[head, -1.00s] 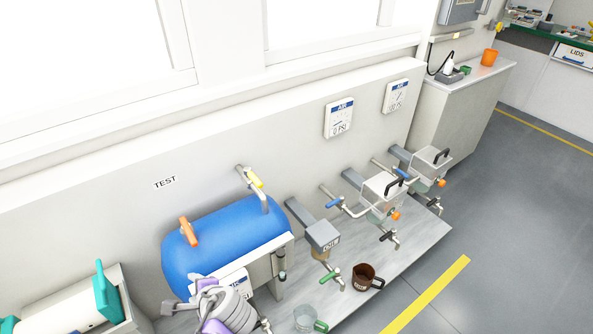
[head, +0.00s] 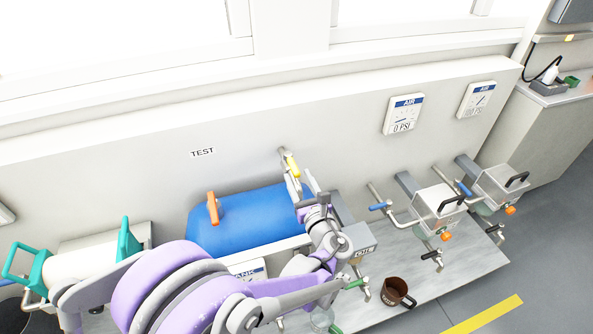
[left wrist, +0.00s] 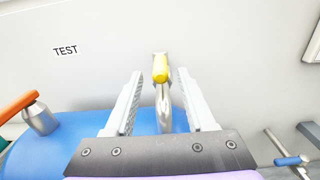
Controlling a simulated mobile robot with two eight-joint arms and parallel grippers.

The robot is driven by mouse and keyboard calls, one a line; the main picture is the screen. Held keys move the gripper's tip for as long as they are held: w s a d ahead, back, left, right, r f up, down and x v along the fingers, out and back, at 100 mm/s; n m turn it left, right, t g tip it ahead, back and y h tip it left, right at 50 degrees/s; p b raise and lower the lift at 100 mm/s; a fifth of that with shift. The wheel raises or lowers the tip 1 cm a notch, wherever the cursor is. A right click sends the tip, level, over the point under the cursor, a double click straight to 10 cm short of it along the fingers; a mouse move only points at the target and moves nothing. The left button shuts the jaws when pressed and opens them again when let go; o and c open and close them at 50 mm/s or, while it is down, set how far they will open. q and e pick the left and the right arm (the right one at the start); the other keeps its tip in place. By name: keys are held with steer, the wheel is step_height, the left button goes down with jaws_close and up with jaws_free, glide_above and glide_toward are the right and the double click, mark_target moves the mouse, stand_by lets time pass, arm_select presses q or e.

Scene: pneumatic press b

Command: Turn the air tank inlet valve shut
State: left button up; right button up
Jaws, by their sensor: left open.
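The air tank (head: 240,222) is a blue cylinder lying by the wall. Above its right end, a silver pipe from the wall carries a valve with a yellow lever (head: 292,166). My left gripper (head: 298,178) is open at this valve. In the left wrist view the yellow lever (left wrist: 160,68) lies between the two open fingers (left wrist: 160,72), with a gap on each side. The lever looks foreshortened there, pointing roughly toward the camera. The bent silver pipe (left wrist: 164,105) drops below it to the tank. My right gripper does not show.
An orange lever (head: 212,208) stands on the tank's left part. Right of my gripper are a grey box (head: 355,238), blue-handled valves (head: 380,206) and a brown mug (head: 396,291) on the bench. A teal-handled device (head: 128,240) is at left. The wall is close behind the valve.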

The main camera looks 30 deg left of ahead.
mark_target(292, 164)
arm_select(q)
steer(key=shift+x, duration=2)
steer(key=shift+d, duration=0.1)
jaws_close()
